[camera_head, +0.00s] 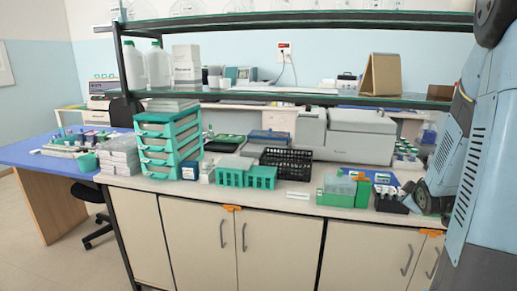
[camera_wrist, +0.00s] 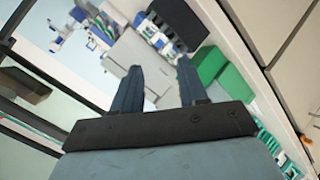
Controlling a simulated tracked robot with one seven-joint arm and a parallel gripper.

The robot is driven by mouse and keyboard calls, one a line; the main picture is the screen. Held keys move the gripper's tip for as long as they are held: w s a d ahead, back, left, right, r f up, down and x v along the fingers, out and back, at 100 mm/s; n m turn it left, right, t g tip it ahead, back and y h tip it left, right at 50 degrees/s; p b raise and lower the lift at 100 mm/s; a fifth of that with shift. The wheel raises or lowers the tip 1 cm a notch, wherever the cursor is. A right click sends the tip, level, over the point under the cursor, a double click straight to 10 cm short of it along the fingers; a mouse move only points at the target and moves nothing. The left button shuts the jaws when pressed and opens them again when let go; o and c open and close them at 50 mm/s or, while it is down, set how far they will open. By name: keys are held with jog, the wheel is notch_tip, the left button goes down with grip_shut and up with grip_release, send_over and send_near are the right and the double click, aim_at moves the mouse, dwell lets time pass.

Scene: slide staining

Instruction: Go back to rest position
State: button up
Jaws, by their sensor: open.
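My gripper (camera_wrist: 160,88) shows in the wrist view with its two dark blue fingers spread apart and nothing between them. The bench lies beyond the fingertips, seen at a steep tilt. In the head view my arm fills the right edge, and a dark part of it hangs over the right end of the bench, beside a black rack of small bottles (camera_head: 391,200). The fingertips cannot be made out clearly there. A green box (camera_wrist: 212,64) and a black rack of bottles (camera_wrist: 176,22) lie past the fingers in the wrist view.
The white bench (camera_head: 292,203) carries teal stacked drawers (camera_head: 168,145), a black basket (camera_head: 287,162), a grey machine (camera_head: 346,135) and a green staining box (camera_head: 337,190). A glass shelf (camera_head: 300,97) on dark posts overhangs it. A blue table (camera_head: 50,160) stands at left.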

jog(key=s+a+r+m+g+y, duration=0.1)
jog(key=s+a+r+m+g, duration=0.1)
jog(key=s+a+r, duration=0.3)
jog(key=s+a+r+m+g+y, duration=0.1)
jog(key=s+a+r+m, duration=0.15)
jog(key=a+r, duration=0.35)
jog(key=s+a+r+m+g+y, duration=0.2)
jog(key=s+a+r+m+g, duration=0.1)
jog(key=s+a, duration=1)
jog(key=s, duration=0.4)
jog(key=shift+r, duration=0.35)
